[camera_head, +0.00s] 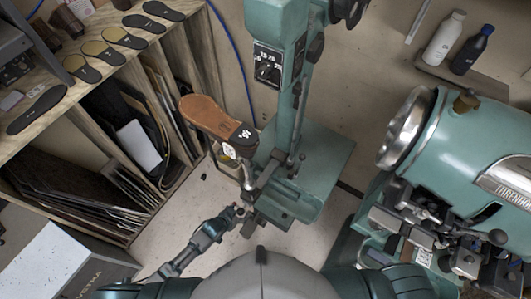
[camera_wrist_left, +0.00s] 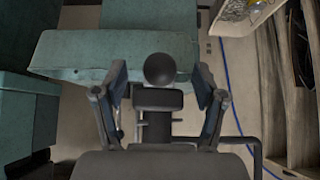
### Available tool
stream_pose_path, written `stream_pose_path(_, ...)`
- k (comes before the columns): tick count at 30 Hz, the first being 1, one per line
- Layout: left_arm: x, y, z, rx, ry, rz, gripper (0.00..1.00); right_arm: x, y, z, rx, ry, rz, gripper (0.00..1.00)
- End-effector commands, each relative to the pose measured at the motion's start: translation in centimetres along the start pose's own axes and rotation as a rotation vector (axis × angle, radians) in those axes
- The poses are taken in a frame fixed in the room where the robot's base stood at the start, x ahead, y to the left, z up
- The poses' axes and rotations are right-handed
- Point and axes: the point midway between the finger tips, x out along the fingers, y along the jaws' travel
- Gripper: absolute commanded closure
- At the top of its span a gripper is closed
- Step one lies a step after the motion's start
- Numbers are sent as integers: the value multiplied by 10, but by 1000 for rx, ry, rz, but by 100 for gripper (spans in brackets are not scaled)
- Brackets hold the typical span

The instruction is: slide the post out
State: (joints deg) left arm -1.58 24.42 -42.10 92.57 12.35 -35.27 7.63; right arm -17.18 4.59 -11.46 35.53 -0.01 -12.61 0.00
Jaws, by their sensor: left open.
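The post (camera_head: 247,176) stands at the left of the teal stitcher, carrying a brown shoe (camera_head: 210,115) sole-up on its top. My left gripper (camera_head: 238,211) is low in front of the machine's base, near the post's foot. In the left wrist view my left gripper (camera_wrist_left: 161,74) is open, one finger on each side of a dark round knob (camera_wrist_left: 160,69). The knob appears between the fingers with gaps at both sides; whether it is fully within their depth I cannot tell. A dark block and stem show below the knob. My right gripper is out of view.
The teal stitcher column and base (camera_head: 325,165) stand behind the gripper. A wooden shelf (camera_head: 85,150) with soles and sheets is at the left. A second teal machine (camera_head: 460,150) stands at the right. Bottles (camera_head: 445,40) are at the upper right. Some floor is clear around my left forearm.

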Motion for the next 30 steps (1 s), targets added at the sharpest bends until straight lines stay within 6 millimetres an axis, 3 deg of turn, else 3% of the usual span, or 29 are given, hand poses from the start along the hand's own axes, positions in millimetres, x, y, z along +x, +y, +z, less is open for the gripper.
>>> stream_pose_path(18, -59, 0, -26, 1, 1, 0, 29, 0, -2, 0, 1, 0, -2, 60)
stream_pose_path(30, -62, 0, -28, 0, 0, 0, 29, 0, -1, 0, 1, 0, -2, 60)
